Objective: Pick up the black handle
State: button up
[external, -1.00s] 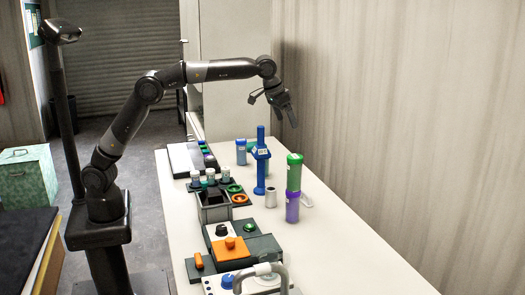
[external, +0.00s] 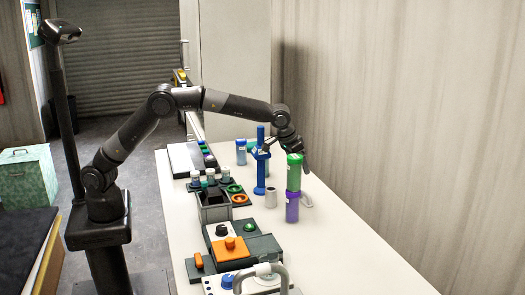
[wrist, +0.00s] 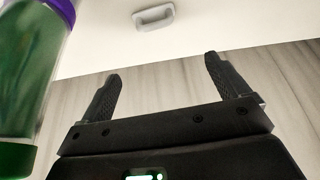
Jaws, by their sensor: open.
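A pale handle-shaped piece (external: 306,200) lies on the table just right of the purple jar. It also shows in the wrist view (wrist: 153,17), near the top, flat and light grey rather than black. Black pieces (external: 214,195) stand in a grey bin left of the middle; I cannot tell whether one is a handle. My gripper (external: 286,158) is open and empty, above the table by the green jar. In the wrist view its fingers (wrist: 163,67) are spread, with the pale piece beyond them.
A blue post (external: 260,175) and a grey cylinder (external: 271,197) stand nearby. The right part of the table (external: 345,245) is clear.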

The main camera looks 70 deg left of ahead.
send_over(304, 194)
jog(key=s, duration=0.1)
jog(key=f, duration=0.9)
jog(key=shift+s, duration=0.2)
jog(key=shift+s+x, duration=0.15)
jog(key=shift+x, duration=1.2)
jog(key=shift+s+x, duration=0.15)
jog(key=shift+x, duration=1.2)
jog(key=shift+d+f, duration=0.1)
jog(key=shift+d, duration=0.1)
jog(key=shift+c, duration=0.3)
jog(key=c, duration=1.2)
